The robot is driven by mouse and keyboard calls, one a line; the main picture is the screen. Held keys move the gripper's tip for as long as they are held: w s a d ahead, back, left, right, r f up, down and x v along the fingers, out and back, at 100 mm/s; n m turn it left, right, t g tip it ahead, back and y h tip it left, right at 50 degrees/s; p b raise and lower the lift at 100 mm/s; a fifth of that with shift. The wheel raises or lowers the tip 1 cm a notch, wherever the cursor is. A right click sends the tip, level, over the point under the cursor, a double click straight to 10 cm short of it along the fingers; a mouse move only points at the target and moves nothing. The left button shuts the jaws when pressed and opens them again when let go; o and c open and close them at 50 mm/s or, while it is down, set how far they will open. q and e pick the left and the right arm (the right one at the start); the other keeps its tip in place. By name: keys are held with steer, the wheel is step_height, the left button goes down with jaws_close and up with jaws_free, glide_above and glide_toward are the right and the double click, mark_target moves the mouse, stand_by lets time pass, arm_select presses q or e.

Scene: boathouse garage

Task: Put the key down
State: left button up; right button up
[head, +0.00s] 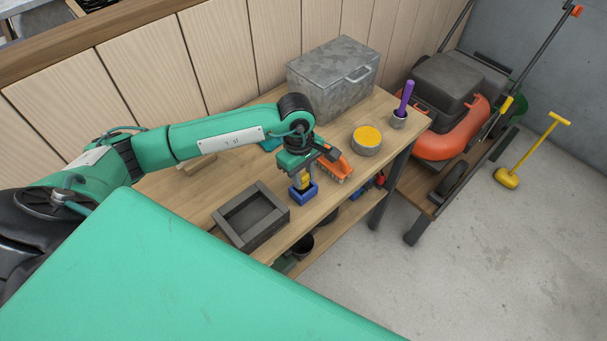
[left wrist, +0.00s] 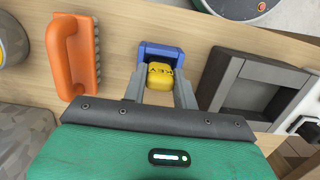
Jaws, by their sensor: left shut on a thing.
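My left gripper (head: 302,180) points down over the workbench, its two fingers shut on a yellow key piece (left wrist: 160,76) with dark lettering on top. The key sits between the fingertips at a small blue holder (left wrist: 164,49), which also shows in the head view (head: 304,197) near the bench's front edge. The blue holder's walls show beyond and beside the key. I cannot tell whether the key rests on the holder's floor. My right gripper is in neither view.
An orange brush (left wrist: 72,55) lies close to the left of the gripper in the wrist view. A grey square tray (head: 225,217) stands on the other side. A metal box (head: 325,85), a yellow-topped tin (head: 367,150) and a purple-handled tool (head: 405,97) stand farther along.

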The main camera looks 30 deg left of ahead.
arm_select(q)
steer(key=shift+f+b, duration=0.25)
steer(key=shift+b, duration=0.1)
steer(key=o, duration=1)
steer(key=shift+w+a+r, duration=0.1)
steer(key=shift+r, duration=0.4)
steer(key=shift+w+a+r+b, duration=0.1)
steer(key=shift+a+r+b, duration=0.3)
steer(key=shift+r, duration=1.75)
steer(key=shift+w+a+r+b, duration=0.1)
steer(key=shift+r+b, duration=0.55)
steer(key=shift+r, duration=1.45)
steer(key=shift+a+r+b, duration=0.2)
steer(key=shift+r+b, duration=0.35)
steer(key=shift+r, duration=1.6)
